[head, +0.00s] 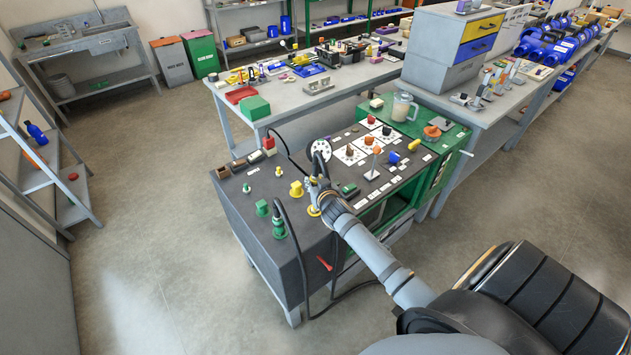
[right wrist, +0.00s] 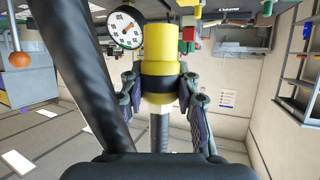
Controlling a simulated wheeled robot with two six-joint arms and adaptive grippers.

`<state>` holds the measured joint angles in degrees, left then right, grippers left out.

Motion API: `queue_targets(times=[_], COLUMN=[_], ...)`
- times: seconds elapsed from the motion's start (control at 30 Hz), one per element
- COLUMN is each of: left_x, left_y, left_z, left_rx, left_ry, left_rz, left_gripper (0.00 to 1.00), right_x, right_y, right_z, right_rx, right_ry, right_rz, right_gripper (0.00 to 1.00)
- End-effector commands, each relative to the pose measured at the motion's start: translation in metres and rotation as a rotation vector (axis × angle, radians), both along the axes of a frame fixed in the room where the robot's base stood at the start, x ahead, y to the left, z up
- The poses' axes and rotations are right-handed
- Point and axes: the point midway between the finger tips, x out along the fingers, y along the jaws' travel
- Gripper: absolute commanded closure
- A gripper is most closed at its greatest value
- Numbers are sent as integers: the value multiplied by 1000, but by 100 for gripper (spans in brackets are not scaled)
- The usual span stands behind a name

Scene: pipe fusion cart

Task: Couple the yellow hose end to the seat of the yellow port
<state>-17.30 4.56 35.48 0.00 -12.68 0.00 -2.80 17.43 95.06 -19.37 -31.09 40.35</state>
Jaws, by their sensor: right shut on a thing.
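My right gripper (head: 317,196) is above the dark top of the cart (head: 240,205), close over the yellow port (head: 313,211). In the right wrist view its fingers (right wrist: 160,100) are closed on both sides of the yellow hose end (right wrist: 160,45), a yellow cylinder with a black band. The port's yellow ring shows just below the gripper in the head view. The gripper covers most of the hose end and the seat there, so I cannot tell whether they touch. My left gripper is out of view.
A green coupling (head: 279,229) with a black hose stands left of my gripper. A yellow cap (head: 296,188) and a green cap (head: 262,208) stand near. A round gauge (head: 321,151) is just behind. A thick black hose (right wrist: 75,65) crosses the right wrist view.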

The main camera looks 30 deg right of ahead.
Motion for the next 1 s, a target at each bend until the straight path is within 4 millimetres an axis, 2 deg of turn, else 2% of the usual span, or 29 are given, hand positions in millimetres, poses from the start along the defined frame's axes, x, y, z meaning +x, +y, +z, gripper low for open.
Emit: queue_targets(times=[0.07, 0.17, 0.27, 0.4, 0.53, 1.0], left_x=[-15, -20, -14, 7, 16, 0], left_y=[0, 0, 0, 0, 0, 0], left_z=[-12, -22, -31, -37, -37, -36], left_rx=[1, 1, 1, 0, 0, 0], left_ry=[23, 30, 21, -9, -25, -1], left_rz=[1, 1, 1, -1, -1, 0], left_gripper=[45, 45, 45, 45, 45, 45], right_x=[0, 0, 0, 1, 1, 0], right_y=[0, 0, 0, 0, 0, 0], right_z=[-12, -24, -35, -44, -46, -44], right_rx=[0, 0, 0, 1, 1, 1], right_ry=[-1, -1, -1, -1, -2, -1], right_rz=[0, 0, 1, 1, 1, 1], right_gripper=[100, 100, 100, 100, 100, 100])
